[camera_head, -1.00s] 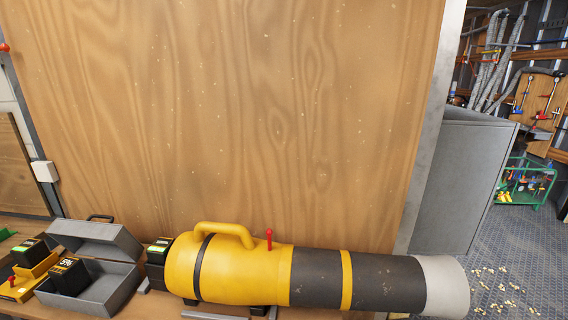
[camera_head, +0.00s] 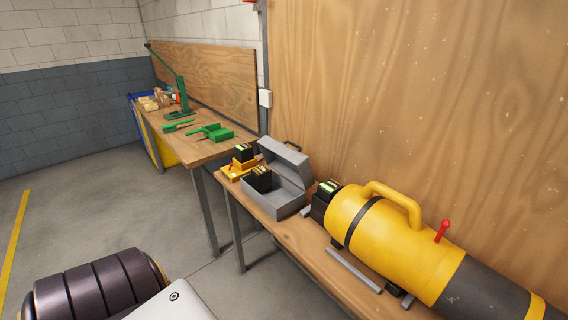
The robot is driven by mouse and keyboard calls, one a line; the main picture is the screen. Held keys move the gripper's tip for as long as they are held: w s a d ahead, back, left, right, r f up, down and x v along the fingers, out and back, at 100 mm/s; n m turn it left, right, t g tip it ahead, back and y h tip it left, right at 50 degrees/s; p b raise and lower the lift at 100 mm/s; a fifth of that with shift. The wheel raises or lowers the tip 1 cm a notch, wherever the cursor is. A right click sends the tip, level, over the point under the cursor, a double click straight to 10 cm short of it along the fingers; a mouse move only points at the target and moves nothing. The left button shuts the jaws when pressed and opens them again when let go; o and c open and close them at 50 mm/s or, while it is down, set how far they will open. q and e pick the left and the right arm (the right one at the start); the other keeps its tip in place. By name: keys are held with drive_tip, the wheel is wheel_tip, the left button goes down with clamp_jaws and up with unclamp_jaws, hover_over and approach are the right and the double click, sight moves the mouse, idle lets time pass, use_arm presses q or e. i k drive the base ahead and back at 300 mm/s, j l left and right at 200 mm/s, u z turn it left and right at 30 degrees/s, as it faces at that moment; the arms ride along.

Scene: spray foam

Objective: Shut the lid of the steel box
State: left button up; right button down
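The steel box (camera_head: 272,203) is a grey box on the wooden bench, left of a large yellow and black machine. Its lid (camera_head: 287,164) stands open, tilted up at the back, with a dark handle on top. A black battery (camera_head: 261,180) sits inside the box and rises above its front wall. Neither gripper shows in the head view. A dark ribbed arm part and a white part of my own body show at the bottom left.
The yellow and black machine (camera_head: 400,239) lies close to the right of the box. A yellow charger (camera_head: 236,171) with a black battery stands left of it. A metal bar (camera_head: 354,270) lies at the bench front. Green tools (camera_head: 213,132) lie on the farther bench. The grey floor at left is open.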

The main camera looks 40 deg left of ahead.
sight(289, 158)
drive_tip(key=u, duration=1.5)
drive_tip(key=i+j, duration=0.25)
drive_tip(key=j, duration=0.15)
drive_tip(key=i+j, duration=0.3)
drive_tip(key=i+j+z, duration=0.1)
drive_tip(key=i+j, duration=0.15)
drive_tip(key=j, duration=0.2)
drive_tip(key=i+j, duration=0.25)
drive_tip(key=j, duration=0.15)
